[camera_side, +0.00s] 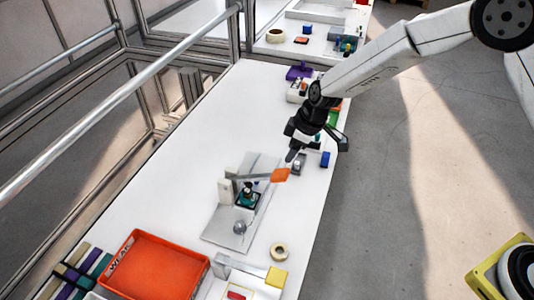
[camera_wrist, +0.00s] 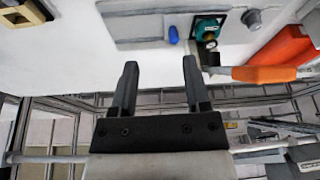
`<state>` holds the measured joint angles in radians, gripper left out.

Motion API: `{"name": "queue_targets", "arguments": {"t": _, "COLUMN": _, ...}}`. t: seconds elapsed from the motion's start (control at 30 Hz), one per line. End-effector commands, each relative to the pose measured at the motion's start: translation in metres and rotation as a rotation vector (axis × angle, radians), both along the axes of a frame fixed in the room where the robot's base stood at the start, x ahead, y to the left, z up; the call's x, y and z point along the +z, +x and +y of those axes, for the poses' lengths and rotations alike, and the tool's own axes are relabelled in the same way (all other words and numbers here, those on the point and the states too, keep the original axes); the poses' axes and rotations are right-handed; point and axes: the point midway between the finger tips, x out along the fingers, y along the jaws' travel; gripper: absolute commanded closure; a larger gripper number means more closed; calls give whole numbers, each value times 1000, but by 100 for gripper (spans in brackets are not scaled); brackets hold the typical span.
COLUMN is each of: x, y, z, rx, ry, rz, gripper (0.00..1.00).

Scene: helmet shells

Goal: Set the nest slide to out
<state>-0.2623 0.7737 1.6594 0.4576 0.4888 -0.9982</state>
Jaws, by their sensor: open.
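A grey fixture plate (camera_side: 222,228) lies on the white table. On it is a dark square nest (camera_side: 247,200) holding a teal and black part, with a round grey knob (camera_side: 240,227) in front. I cannot tell the slide's position. A lever with an orange handle (camera_side: 280,175) reaches right from a pale upright block (camera_side: 225,192). My gripper (camera_side: 292,154) is above the plate's far end, near the handle and apart from it. In the wrist view my gripper (camera_wrist: 160,63) is open and empty; the teal part (camera_wrist: 208,28) and orange handle (camera_wrist: 265,74) are to its right.
An orange tray (camera_side: 134,287) stands at the front left, with a yellow-ended grey piece (camera_side: 276,277) and a tape roll (camera_side: 279,251) to its right. A blue block (camera_side: 325,160) lies near the right edge. The table's left middle is clear.

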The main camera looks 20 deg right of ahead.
Motion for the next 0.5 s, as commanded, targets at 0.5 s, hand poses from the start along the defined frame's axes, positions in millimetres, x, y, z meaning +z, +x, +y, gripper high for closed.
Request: {"name": "queue_targets", "arguments": {"t": 0.5, "x": -37, "y": 27, "z": 57, "rx": 221, "ry": 38, "rz": -51, "gripper": 40}}
